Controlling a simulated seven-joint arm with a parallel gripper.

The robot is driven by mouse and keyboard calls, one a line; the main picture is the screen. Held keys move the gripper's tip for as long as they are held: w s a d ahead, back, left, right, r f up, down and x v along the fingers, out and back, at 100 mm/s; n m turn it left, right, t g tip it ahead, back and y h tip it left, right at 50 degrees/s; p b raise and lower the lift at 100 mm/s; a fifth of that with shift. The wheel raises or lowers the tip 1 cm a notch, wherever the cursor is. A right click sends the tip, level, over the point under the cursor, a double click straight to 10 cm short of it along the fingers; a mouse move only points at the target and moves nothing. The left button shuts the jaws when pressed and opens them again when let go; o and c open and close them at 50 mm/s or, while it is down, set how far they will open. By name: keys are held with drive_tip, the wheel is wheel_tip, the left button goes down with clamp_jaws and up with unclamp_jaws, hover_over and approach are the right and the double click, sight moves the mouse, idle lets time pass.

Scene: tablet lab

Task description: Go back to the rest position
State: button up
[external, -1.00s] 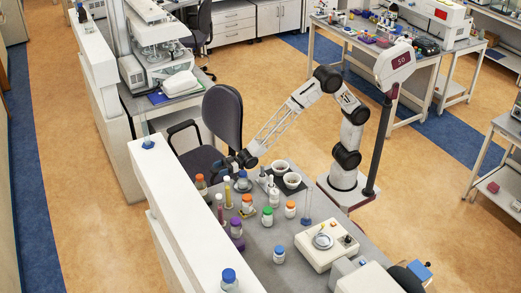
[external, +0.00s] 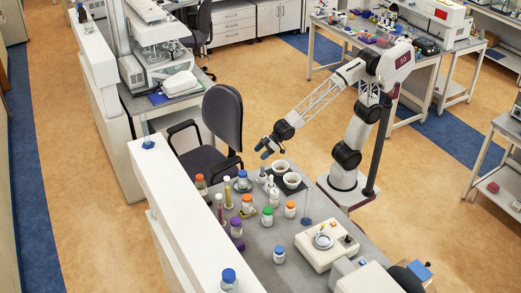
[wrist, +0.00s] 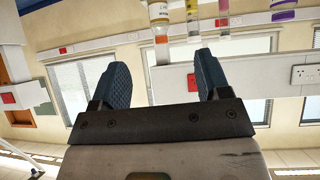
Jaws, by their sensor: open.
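My gripper (external: 265,149) is raised above the back edge of the grey bench, near two white cups (external: 292,180). In the wrist view my gripper (wrist: 162,75) shows two blue fingers spread wide apart with nothing between them. It is open and empty. My arm reaches from its base at the bench's right side, bent at the elbow, with the forearm sloping down to the left.
The grey bench (external: 262,245) holds several capped bottles, such as an orange-capped one (external: 247,203), and a white balance (external: 325,245). A dark chair (external: 222,120) stands behind the gripper. A white partition (external: 185,215) runs along the left. The air above the bench is clear.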

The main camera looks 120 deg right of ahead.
drive_tip(key=s+a+f+g, duration=0.1)
drive_tip(key=s+g, duration=0.3)
drive_tip(key=s, duration=1.2)
drive_tip(key=s+a+f+g, duration=0.1)
drive_tip(key=s+a+g, duration=0.2)
drive_tip(key=s, duration=1.2)
drive_tip(key=shift+s+a+f+n+g+y, duration=0.2)
drive_tip(key=shift+s+f+n+g+y, duration=0.1)
drive_tip(key=shift+s+g+y, duration=0.1)
